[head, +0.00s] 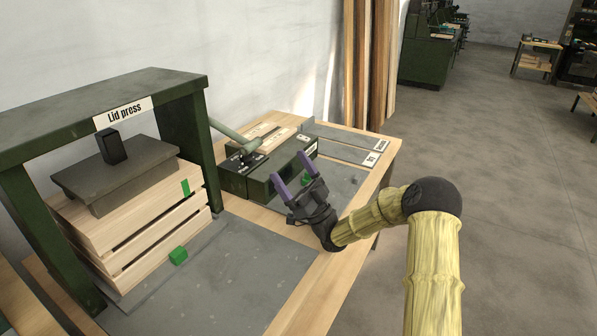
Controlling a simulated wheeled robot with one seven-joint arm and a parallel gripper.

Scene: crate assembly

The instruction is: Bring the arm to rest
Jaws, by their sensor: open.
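My gripper (292,171) is open, with two purple fingers spread and nothing visible between them. It is over the workbench (324,283), in front of a dark green box-shaped device (249,183). My arm bends from the lower right of the head view up to a dark joint and then left to the gripper. Whether the fingers touch the device cannot be told.
The green lid press (180,81) stands at left over a slatted wooden crate (140,233). Wooden planks (368,65) lean on the wall.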

